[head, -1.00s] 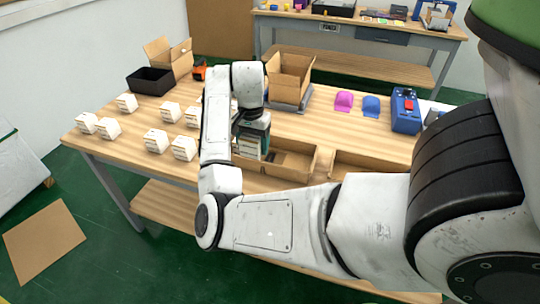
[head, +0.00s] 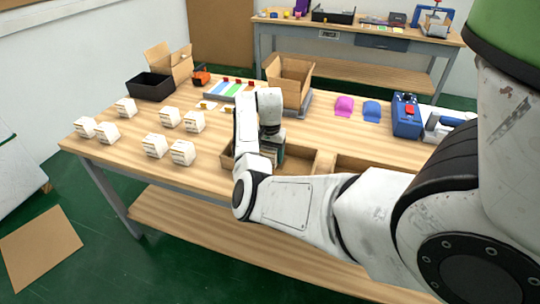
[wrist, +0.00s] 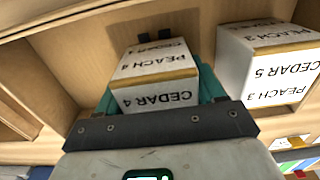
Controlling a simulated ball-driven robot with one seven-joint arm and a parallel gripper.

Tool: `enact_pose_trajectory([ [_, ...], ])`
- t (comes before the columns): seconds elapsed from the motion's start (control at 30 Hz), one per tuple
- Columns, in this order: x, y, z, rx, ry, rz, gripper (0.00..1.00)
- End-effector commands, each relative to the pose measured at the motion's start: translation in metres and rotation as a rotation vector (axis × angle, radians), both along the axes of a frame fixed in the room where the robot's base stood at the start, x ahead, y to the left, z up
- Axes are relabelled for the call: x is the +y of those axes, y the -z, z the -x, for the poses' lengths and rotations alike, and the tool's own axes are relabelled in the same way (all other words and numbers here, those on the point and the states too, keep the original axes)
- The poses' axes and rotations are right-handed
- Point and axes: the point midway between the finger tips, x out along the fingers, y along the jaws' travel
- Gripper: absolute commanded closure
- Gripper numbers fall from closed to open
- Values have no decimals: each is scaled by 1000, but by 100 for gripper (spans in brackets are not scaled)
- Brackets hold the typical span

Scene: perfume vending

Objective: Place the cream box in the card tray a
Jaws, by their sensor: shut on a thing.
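My gripper (head: 271,150) is over the left cardboard tray (head: 308,163) near the table's front edge. In the wrist view its teal fingers (wrist: 157,78) are shut on a cream box (wrist: 156,97) labelled CEDAR 4 and PEACH 4. The box is over or within the tray; I cannot tell whether it touches the floor. A second cream box (wrist: 265,65), labelled CEDAR 5 and PEACH 3, stands close to the right of it in the wrist view. My arm hides part of the tray in the head view. No letter on the tray is readable.
Several cream boxes (head: 155,145) stand on the left of the table. A second cardboard tray (head: 345,162) is to the right, partly behind my arm. Behind are a black bin (head: 150,87), an open carton (head: 288,80), coloured cards (head: 230,90) and a blue device (head: 406,115).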

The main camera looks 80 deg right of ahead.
Motion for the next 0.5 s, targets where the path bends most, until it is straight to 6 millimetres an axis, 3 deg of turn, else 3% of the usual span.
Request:
enact_pose_trajectory([
  [0.47,0,10,0,0,1,1,65],
  [0.5,0,9,0,0,1,1,28],
])
